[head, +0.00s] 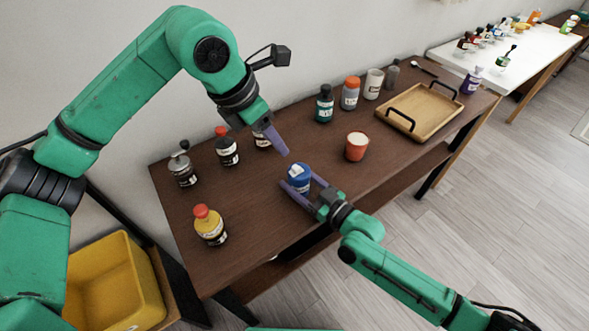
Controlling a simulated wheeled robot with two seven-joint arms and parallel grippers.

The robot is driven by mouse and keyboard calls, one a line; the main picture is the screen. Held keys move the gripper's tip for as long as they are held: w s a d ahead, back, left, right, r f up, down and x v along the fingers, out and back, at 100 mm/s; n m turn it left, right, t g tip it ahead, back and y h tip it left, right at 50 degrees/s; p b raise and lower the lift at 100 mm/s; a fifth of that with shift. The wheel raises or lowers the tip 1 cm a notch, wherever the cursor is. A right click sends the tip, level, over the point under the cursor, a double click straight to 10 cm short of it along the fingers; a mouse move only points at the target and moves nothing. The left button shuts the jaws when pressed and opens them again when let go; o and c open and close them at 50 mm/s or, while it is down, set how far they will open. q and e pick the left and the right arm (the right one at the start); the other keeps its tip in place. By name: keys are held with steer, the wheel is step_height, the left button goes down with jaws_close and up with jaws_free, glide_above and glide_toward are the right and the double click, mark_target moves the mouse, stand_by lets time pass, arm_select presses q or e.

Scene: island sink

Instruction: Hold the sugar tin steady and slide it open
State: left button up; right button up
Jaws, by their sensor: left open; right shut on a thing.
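A small blue tin (299,186) with a white patch on its top stands upright near the front edge of the brown table, and I take it for the sugar tin. My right gripper (299,182) reaches in from the front right, its purple fingers shut around the tin's sides. My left gripper (281,149) is open and empty, pointing down just behind and above the tin, apart from it. The tin's lower front is partly hidden by the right fingers. I cannot make out any gap at its lid.
Dark bottles, including a red-capped one (227,147), stand behind left. A yellow bottle (210,225) is at front left. A wooden tray (425,109) lies at right. A yellow bin (115,285) is below left.

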mark_target(295, 167)
arm_select(q)
steer(key=x, duration=1.2)
steer(key=shift+r, duration=0.1)
jaws_close()
stand_by(0.8)
